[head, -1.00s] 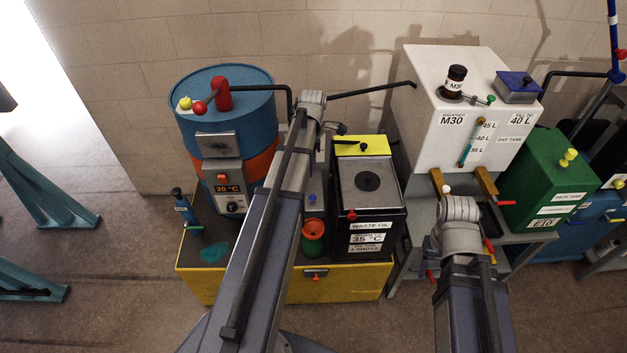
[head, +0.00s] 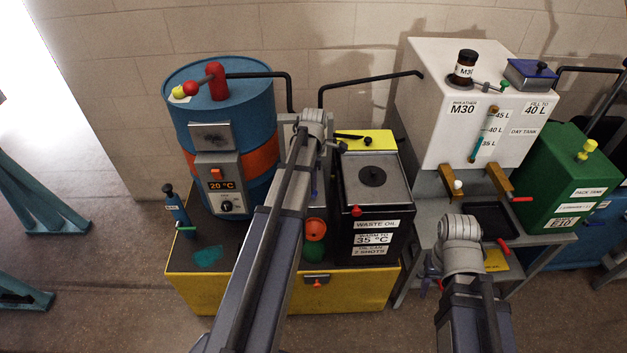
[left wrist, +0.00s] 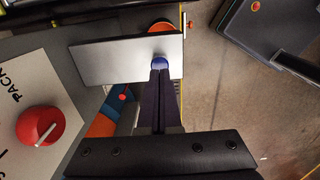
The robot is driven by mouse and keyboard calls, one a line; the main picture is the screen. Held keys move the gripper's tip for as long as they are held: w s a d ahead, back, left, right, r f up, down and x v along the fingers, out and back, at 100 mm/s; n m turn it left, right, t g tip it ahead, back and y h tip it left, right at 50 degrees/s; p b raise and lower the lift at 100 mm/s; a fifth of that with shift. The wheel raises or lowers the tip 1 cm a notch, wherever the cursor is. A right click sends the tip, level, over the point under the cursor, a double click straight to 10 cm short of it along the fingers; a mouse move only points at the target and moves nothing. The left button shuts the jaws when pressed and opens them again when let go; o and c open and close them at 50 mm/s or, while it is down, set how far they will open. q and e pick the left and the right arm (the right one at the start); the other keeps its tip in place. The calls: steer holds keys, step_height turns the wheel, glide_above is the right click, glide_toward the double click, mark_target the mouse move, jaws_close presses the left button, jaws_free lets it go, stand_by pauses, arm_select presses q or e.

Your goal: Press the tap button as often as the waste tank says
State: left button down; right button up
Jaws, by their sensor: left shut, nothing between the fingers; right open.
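The black waste oil tank (head: 352,222) stands centre in the head view. Its label (head: 374,238) reads WASTE OIL, 35 °C, and in small print what looks like 2 SHOTS. In the left wrist view a round blue button (left wrist: 159,60) sits at the edge of a pale grey plate (left wrist: 105,60). My left gripper (left wrist: 160,72) is shut and empty, its fingertips at the blue button. I cannot tell whether the button is pushed in. In the head view my left arm hides much of this spot. My right gripper (head: 440,272) is open, mostly hidden below its wrist.
An orange cup (head: 315,230) is just right of my left arm. A blue drum (head: 240,110) with a 20 °C display stands left on the yellow base (head: 215,290). The white M30 tank (head: 430,130) and green tank (head: 570,190) stand right. Floor at front left is clear.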

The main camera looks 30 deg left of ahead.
mark_target(313, 195)
arm_select(q)
steer(key=shift+f+b, duration=0.75)
steer(key=shift+f, duration=0.5)
arm_select(e)
steer(key=shift+f, duration=1.25)
